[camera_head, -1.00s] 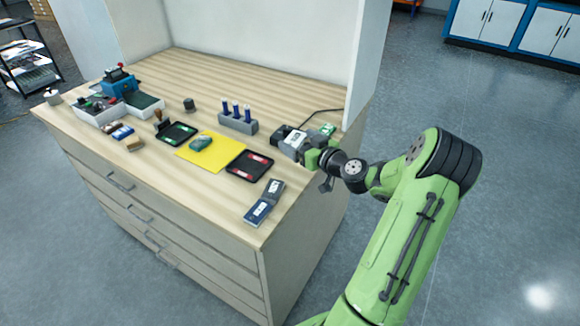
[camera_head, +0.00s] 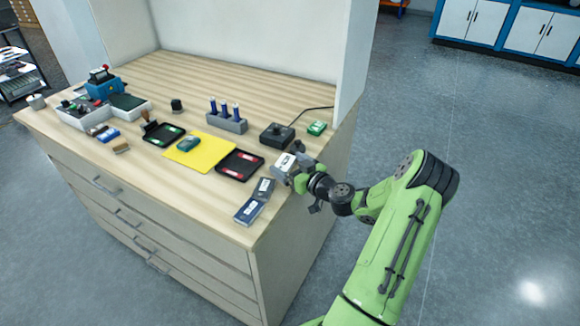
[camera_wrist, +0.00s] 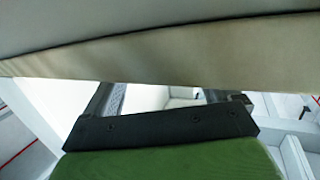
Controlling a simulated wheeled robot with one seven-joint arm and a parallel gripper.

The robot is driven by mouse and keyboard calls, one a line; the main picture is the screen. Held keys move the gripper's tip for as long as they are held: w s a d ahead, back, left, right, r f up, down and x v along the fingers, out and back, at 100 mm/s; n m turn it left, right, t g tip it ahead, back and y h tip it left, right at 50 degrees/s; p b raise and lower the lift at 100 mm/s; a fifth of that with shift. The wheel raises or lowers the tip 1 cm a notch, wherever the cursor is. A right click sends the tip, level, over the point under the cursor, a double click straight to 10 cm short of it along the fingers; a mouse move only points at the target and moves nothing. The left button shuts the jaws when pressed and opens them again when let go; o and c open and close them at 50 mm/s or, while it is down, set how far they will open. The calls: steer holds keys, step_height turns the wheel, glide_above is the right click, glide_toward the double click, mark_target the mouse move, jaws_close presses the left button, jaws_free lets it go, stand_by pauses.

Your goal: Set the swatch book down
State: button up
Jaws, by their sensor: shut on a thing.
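My gripper (camera_head: 288,167) is shut on a small pale thing, which I take to be the swatch book (camera_head: 283,161). It is near the right edge of the worktop (camera_head: 190,85), right of the dark tray. My gripper's own parts hide much of it, and I cannot tell if it touches the top. In the wrist view the dark finger parts of my gripper (camera_wrist: 158,112) show below a broad grey and beige surface that I cannot name for sure.
Two dark booklets (camera_head: 249,211) (camera_head: 263,188) lie at the front right corner. A black tray with red pieces (camera_head: 240,166) and a yellow sheet (camera_head: 205,153) lie to the left. A black box with a knob (camera_head: 277,136) and a green-white box (camera_head: 317,128) stand behind.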

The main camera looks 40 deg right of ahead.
steer(key=shift+f, duration=0.2)
steer(key=o, duration=0.7)
steer(key=shift+o, duration=0.3)
steer(key=shift+r, duration=0.1)
steer(key=shift+r+p, duration=0.1)
steer(key=shift+p, duration=0.35)
